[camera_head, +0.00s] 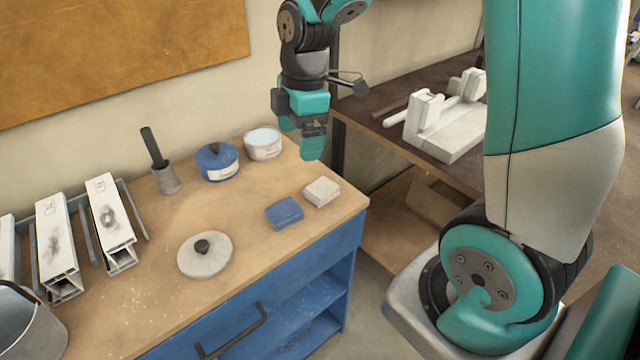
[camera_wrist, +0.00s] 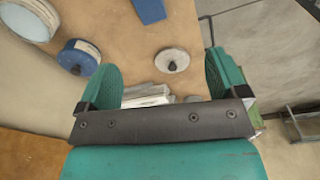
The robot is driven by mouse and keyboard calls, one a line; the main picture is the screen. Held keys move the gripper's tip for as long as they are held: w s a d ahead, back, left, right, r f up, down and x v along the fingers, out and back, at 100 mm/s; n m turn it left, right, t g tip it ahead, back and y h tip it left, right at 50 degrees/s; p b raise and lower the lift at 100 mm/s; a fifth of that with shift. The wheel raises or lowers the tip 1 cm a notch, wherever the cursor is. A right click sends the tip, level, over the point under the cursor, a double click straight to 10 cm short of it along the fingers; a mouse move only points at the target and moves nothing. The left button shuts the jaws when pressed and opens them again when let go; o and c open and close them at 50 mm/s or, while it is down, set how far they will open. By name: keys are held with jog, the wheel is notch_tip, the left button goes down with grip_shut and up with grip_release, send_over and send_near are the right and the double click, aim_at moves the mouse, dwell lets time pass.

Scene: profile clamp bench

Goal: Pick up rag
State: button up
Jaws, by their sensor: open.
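Two small folded cloth-like pads lie near the bench's right end: a blue one (camera_head: 285,213) and a pale grey-white one (camera_head: 321,191). I cannot tell for sure which is the rag. The blue pad also shows at the top edge of the wrist view (camera_wrist: 149,10); the pale one is not seen there. My gripper (camera_head: 303,138) hangs above the back right of the bench, above and behind both pads and apart from them. In the wrist view its fingers (camera_wrist: 163,78) are wide apart, with nothing between them.
A blue tin (camera_head: 217,162) and a white tub (camera_head: 263,144) stand at the bench's back edge. A grey knobbed disc (camera_head: 205,255), a brush in a cup (camera_head: 166,179) and metal profiles (camera_head: 110,225) lie leftward. A dark shelf with a white clamp (camera_head: 447,125) stands right.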

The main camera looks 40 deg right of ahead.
jog(key=w+d+f+n+h, duration=0.1)
jog(key=w+d+f+n, duration=0.25)
jog(key=d, duration=0.45)
jog(key=p, duration=0.3)
send_over(322, 186)
jog(key=shift+g, duration=0.3)
jog(key=f, duration=1.1)
jog(key=shift+s+a, duration=0.35)
jog(key=shift+s, duration=0.05)
jog(key=shift+w+d+f+p, duration=0.2)
jog(key=shift+f+p, duration=0.15)
jog(key=shift+f, duration=1.15)
jog(key=shift+w+d+f+p, duration=0.15)
jog(key=shift+f+p, duration=0.2)
jog(key=shift+f, duration=1.1)
jog(key=shift+a, duration=0.1)
jog(key=c, duration=1)
